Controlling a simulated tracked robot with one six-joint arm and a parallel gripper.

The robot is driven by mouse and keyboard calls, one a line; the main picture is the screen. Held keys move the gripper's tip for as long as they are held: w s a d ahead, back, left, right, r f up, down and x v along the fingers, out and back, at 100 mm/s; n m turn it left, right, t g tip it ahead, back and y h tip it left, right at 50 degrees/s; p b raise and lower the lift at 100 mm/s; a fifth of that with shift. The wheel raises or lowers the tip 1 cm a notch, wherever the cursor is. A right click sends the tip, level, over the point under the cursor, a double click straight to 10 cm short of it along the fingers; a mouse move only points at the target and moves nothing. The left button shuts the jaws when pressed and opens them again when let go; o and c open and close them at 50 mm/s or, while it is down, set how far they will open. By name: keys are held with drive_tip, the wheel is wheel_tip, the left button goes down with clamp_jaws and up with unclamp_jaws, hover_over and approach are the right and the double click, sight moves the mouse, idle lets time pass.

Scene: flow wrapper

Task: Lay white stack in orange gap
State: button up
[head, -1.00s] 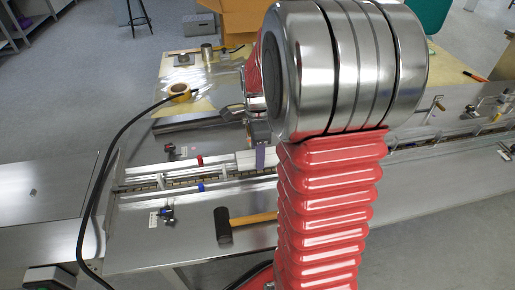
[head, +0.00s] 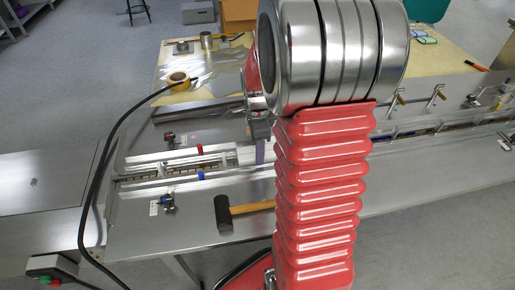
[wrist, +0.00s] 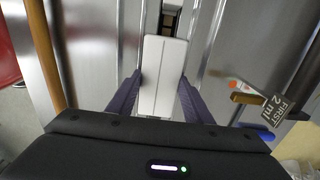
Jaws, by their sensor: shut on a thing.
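My gripper (wrist: 160,93) has its two dark purple fingers on either side of the white stack (wrist: 162,75) in the wrist view, shut on it. The stack looks long, flat and pale, with a line down its middle, and points along the metal channel (wrist: 173,14). In the head view the gripper's purple finger (head: 260,152) shows left of my red arm, over the conveyor lane (head: 150,176). The white stack (head: 246,155) shows only partly there. I cannot make out an orange gap in either view; my arm hides the middle of the lane.
A black-headed hammer (head: 223,213) lies on the bench in front of the lane. Red (head: 199,149) and blue (head: 201,176) clamps stand at the lane's sides. A black cable loops at left. A sign (wrist: 279,107) stands right in the wrist view.

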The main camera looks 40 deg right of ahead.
idle(0.3)
drive_tip(key=o, duration=1.1)
wheel_tip(320, 180, up, 14)
drive_tip(key=shift+f, duration=0.15)
idle(0.5)
